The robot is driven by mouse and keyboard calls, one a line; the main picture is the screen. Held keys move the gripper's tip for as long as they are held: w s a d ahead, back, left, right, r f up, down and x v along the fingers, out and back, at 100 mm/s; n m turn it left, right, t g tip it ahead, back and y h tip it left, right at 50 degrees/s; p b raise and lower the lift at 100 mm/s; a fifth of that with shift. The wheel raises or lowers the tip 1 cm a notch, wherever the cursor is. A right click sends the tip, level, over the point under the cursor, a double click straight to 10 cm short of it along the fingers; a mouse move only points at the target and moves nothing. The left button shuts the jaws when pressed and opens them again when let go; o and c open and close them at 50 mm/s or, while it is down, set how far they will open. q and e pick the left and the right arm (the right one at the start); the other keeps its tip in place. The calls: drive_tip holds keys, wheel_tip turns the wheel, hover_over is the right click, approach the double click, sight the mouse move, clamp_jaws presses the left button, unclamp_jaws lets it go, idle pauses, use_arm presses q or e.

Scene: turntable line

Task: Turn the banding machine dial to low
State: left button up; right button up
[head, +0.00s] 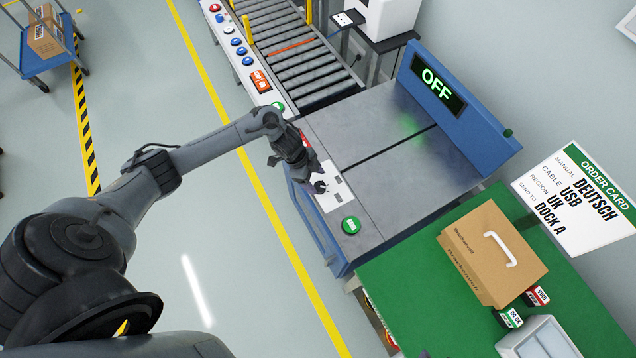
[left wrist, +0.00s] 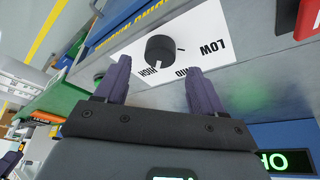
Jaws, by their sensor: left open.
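The banding machine (head: 375,150) has a grey top and a blue display bar (head: 480,120) reading OFF. Its dial is a round black knob (left wrist: 160,49) on a white panel marked HIGH, MID and LOW, upside down in the left wrist view. The LOW label (left wrist: 212,47) is at the right. I cannot clearly tell which mark the knob points to. My left gripper (head: 318,184) is over the white dial panel (head: 336,190) at the machine's near edge. In the left wrist view the gripper (left wrist: 158,68) is open, its fingers apart with the knob just beyond them. My right gripper is not in view.
A green button (head: 351,226) sits beside the dial panel. A roller conveyor (head: 290,45) with a row of buttons adjoins the machine. A green table (head: 400,290) holds a cardboard box (head: 490,252); an order card (head: 580,200) stands at the right.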

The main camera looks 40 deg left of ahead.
sight(320, 186)
use_arm(q)
drive_tip(key=shift+b+x, duration=0.3)
drive_tip(key=shift+x, duration=1.6)
